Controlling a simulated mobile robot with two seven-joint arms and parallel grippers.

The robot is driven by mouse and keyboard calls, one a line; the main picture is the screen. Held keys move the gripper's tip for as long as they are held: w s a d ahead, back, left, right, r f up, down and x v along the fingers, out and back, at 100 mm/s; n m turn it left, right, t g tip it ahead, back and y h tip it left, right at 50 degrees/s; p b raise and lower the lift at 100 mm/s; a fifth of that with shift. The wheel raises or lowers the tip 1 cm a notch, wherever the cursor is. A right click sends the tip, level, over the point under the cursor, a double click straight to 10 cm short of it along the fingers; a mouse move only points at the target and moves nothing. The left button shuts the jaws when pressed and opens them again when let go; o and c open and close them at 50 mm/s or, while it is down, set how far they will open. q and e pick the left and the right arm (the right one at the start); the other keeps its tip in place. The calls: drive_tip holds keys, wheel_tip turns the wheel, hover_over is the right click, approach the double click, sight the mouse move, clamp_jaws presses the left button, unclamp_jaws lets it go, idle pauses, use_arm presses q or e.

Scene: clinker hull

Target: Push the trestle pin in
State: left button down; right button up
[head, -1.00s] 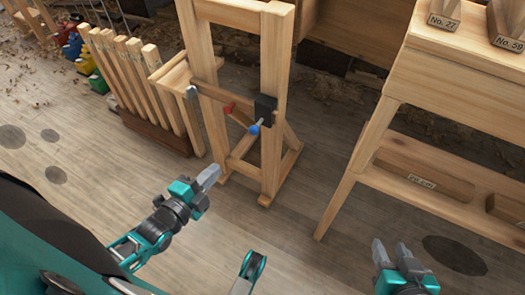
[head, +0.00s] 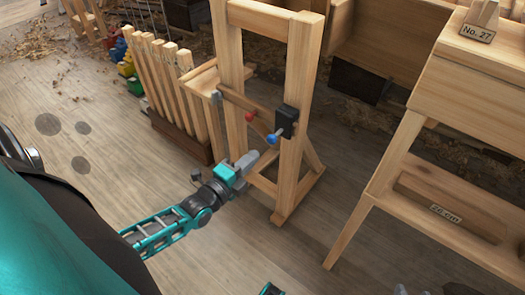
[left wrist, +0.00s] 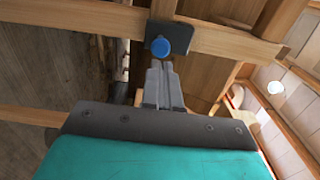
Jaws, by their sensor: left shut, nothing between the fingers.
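The wooden trestle (head: 300,120) stands upright in the middle of the head view. A black block (head: 287,121) is fixed on its right post. The pin's blue knob (head: 271,138) stands out from that block on a short pale shaft. My left gripper (head: 262,158) is shut and empty, just below and left of the blue knob. In the left wrist view the closed fingertips (left wrist: 160,66) point toward the blue knob (left wrist: 160,47), which appears just beyond them; I cannot tell whether they touch. Only bits of my right gripper (head: 402,290) show at the bottom edge.
A red knob (head: 250,116) sits on the trestle's crossbar, left of the blue one. A rack of upright wooden slats (head: 170,95) stands to the left. A wooden bench (head: 450,110) with a lower shelf stands to the right. The floor in front is clear.

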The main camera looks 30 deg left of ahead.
sight(270, 142)
use_arm(q)
drive_tip(key=w+b, duration=0.1)
drive_tip(key=w, duration=0.3)
drive_tip(key=shift+w+d, duration=0.15)
drive_tip(key=shift+d, duration=0.05)
drive_tip(key=shift+w, duration=0.5)
use_arm(e)
drive_tip(key=shift+w+a+f, duration=0.1)
drive_tip(key=shift+a+f, duration=0.15)
drive_tip(key=shift+a, duration=0.05)
use_arm(q)
drive_tip(key=shift+w+d+b, duration=0.15)
drive_tip(key=shift+w+b, duration=0.15)
drive_tip(key=shift+w, duration=1.15)
use_arm(e)
drive_tip(key=shift+f, duration=0.2)
